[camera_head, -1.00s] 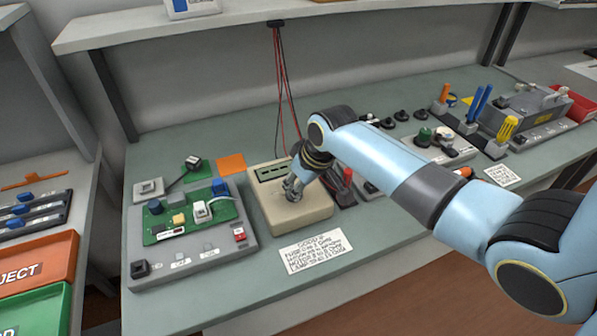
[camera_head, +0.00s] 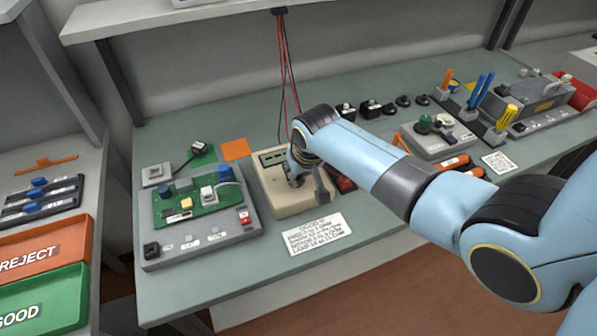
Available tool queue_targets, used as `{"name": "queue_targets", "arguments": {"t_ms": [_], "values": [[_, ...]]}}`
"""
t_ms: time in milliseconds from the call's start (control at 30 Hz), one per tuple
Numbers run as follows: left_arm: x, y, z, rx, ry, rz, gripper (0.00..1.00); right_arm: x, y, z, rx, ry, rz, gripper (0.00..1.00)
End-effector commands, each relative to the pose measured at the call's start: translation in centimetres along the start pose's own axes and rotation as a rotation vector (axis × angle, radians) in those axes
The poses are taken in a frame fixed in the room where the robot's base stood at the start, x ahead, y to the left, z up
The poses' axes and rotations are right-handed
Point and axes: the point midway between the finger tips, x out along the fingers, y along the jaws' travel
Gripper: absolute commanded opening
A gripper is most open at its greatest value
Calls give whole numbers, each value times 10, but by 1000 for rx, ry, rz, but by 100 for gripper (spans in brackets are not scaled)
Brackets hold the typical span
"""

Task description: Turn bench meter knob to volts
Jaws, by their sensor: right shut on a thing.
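The beige bench meter (camera_head: 290,200) sits on the green bench, with a dark display (camera_head: 270,158) at its back edge. My right gripper (camera_head: 297,183) points down over the meter's face and is shut on its knob, which the fingers and wrist hide. I cannot read the knob's setting. My left gripper is not in view.
Left of the meter is a grey test fixture (camera_head: 160,238) with a green circuit board (camera_head: 190,207). A printed card (camera_head: 314,234) lies in front. Red and black leads (camera_head: 290,75) hang behind. Orange (camera_head: 40,258) and green (camera_head: 50,300) bins stand at left; tools (camera_head: 480,92) stand at right.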

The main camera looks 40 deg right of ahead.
Motion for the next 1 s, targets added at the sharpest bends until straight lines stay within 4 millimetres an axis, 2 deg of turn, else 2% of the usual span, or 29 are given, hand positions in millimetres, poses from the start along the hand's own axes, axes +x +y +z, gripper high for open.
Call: {"name": "queue_targets", "arguments": {"t_ms": [167,200,367,733,867,1000], "values": [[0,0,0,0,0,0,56,0,0,0,-1,1,0,0],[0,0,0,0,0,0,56,0,0,0,-1,1,0,13],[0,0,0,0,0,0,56,0,0,0,-1,0,0,33],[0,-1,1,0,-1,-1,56,-6,0,0,-1,1,0,33],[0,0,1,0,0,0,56,-25,0,0,-1,2,-1,33],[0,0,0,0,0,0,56,-54,0,0,-1,3,-1,33]]}}
